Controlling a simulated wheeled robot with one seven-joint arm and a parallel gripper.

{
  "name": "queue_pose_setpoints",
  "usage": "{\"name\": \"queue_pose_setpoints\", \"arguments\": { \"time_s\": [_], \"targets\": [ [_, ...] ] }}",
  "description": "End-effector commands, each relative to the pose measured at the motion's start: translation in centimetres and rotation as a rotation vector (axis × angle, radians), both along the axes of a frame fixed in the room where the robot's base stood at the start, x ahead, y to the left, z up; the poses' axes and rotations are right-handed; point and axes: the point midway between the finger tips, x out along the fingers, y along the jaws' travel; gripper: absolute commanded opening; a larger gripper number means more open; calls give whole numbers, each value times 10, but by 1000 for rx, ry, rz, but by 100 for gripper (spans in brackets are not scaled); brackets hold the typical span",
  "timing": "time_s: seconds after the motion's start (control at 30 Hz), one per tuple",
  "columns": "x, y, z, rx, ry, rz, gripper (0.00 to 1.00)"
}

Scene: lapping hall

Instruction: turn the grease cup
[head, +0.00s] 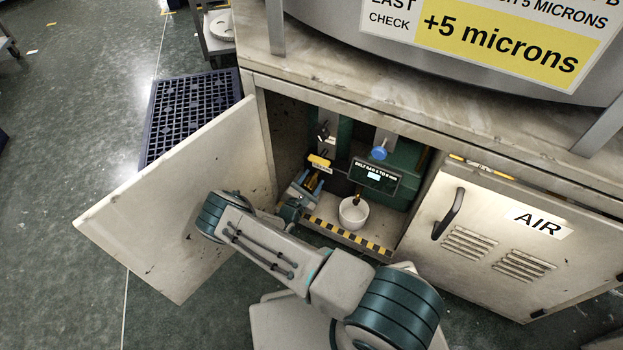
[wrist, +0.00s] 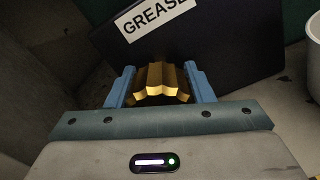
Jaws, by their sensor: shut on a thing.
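The grease cup is a brass, ridged knob (wrist: 160,83) in the wrist view, in front of a dark plate (wrist: 240,55) with a white "GREASE" label (wrist: 158,14). My gripper (wrist: 160,88) has its two blue fingers on either side of the knob and is shut on it. In the head view my gripper (head: 309,183) reaches into the open cabinet at its left side, and the brass cup (head: 315,181) shows partly between the fingers. The knob's far side is hidden.
The open cabinet door (head: 180,200) stands left of my arm. A blue knob (head: 379,153) and a display (head: 374,176) are further in. The "AIR" door (head: 500,245) is shut.

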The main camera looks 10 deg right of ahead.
Motion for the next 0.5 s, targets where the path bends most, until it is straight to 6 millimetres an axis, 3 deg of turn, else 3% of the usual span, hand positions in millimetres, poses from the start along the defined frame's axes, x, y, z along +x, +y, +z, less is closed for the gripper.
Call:
{"name": "queue_pose_setpoints", "arguments": {
  "time_s": [0.5],
  "targets": [
    [-1, 0, -2, 76, -60, -1, 25]
  ]
}}
